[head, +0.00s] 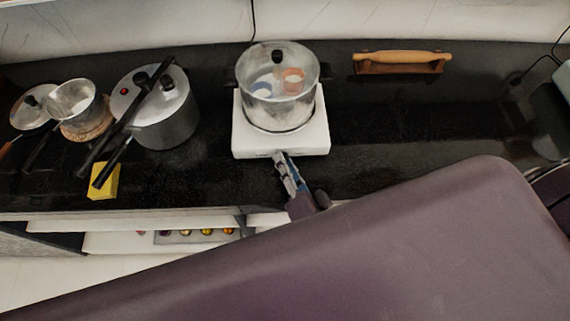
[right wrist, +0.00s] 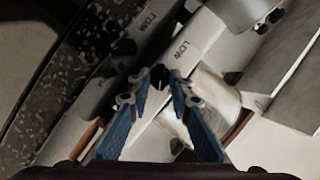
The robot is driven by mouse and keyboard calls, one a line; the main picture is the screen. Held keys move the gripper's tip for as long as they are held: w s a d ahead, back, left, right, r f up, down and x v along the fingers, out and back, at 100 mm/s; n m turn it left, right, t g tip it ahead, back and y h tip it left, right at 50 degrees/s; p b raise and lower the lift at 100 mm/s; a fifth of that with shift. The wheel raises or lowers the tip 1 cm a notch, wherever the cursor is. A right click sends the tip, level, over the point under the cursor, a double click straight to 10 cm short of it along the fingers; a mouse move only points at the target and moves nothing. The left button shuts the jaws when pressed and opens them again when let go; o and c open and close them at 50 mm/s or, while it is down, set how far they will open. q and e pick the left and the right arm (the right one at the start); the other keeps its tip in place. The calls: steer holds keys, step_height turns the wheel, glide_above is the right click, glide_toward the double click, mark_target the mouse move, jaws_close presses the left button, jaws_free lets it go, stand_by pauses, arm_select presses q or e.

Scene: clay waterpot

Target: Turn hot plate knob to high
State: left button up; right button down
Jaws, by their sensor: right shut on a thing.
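The white hot plate (head: 262,145) stands on the black counter with a glass pot (head: 278,95) on it. My right gripper (head: 280,157) reaches the hot plate's front face from below. In the right wrist view, my right gripper (right wrist: 160,84) has its blue fingers shut on a small dark knob (right wrist: 159,72). The white front panel (right wrist: 200,32) carries the printed word LOW near the knob. The knob's pointer direction cannot be made out. In the head view the knob is hidden by the fingers. My left gripper is not in view.
A grey pressure cooker (head: 168,125) with black handles, a small pot (head: 72,100) and a yellow sponge (head: 105,184) are on the left.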

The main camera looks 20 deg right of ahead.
steer(key=shift+d+f+m+t+y+b, duration=0.15)
steer(key=shift+m+t+b, duration=0.1)
steer(key=shift+m+b, duration=0.4)
steer(key=shift+a+f+m+t+y+b, duration=0.15)
steer(key=shift+m+t+b, duration=0.1)
steer(key=shift+m+b, duration=0.35)
steer(key=shift+d+r, duration=0.1)
steer(key=c, duration=2)
jaws_free()
steer(key=shift+c, duration=0.2)
